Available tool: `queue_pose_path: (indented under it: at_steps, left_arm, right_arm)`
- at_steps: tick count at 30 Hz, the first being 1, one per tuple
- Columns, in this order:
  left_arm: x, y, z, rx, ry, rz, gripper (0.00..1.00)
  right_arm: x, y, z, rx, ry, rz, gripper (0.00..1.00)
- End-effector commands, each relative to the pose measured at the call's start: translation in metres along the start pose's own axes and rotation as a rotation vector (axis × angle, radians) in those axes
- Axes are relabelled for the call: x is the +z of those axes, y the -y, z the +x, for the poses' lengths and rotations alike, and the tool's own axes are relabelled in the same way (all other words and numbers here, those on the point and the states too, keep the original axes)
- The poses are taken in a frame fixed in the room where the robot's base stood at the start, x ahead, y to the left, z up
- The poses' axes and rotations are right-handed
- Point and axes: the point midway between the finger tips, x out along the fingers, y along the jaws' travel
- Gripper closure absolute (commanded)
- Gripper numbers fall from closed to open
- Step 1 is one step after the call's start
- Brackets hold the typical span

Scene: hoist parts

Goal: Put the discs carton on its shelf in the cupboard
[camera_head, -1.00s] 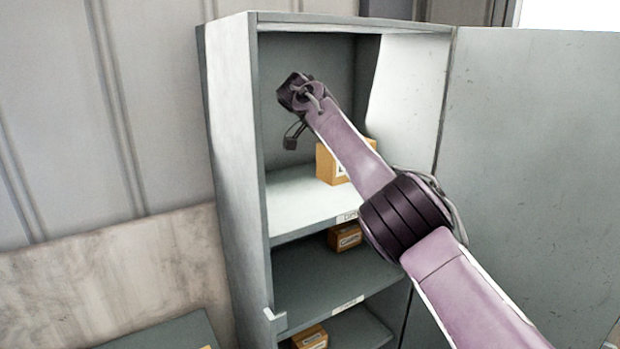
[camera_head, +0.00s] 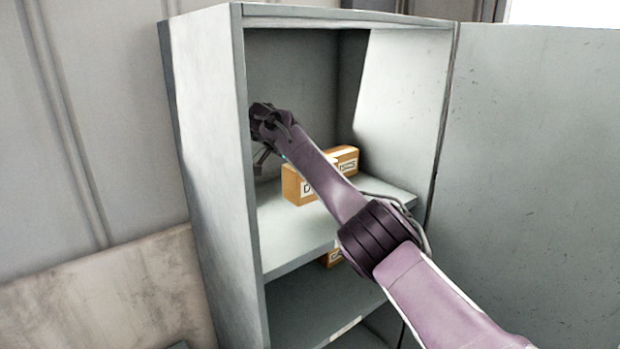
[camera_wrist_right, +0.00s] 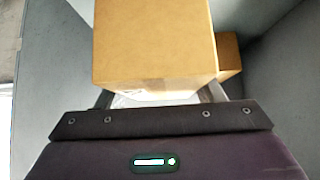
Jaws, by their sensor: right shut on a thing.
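My right gripper (camera_wrist_right: 157,95) is shut on a brown carton (camera_wrist_right: 155,45), which fills the middle of the wrist view between its fingers. In the head view this looks like the front carton (camera_head: 297,188), with a white label beginning with D, partly behind my right forearm. It is inside the open cupboard (camera_head: 205,150), at the upper shelf (camera_head: 290,238); I cannot tell whether it touches the shelf. My forearm hides the fingers in the head view. My left gripper is not in view.
Another labelled carton (camera_head: 347,162) stands just behind and right of the held one; it also shows in the wrist view (camera_wrist_right: 228,55). A carton (camera_head: 330,259) on the shelf below is mostly hidden. The door (camera_head: 540,150) is open on the right. The upper shelf's front left is clear.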

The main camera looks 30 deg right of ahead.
Motion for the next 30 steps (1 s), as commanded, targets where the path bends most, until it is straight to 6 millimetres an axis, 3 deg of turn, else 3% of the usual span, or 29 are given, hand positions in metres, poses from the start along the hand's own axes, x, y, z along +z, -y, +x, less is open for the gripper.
queue_pose_path:
  at_steps: [4, 10, 21, 30]
  left_arm:
    - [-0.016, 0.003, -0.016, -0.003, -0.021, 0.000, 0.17]
    - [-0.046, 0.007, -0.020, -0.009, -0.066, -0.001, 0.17]
    - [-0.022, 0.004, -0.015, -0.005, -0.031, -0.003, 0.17]
    - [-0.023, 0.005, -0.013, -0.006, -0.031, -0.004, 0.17]
  right_arm:
    - [0.014, -0.001, 0.015, 0.003, -0.001, -0.004, 0.73]
    - [0.024, 0.000, 0.024, -0.001, 0.000, 0.000, 0.73]
    - [0.029, 0.000, 0.029, 0.000, 0.000, -0.001, 0.73]
    - [0.033, 0.000, 0.033, 0.000, 0.000, -0.001, 0.73]
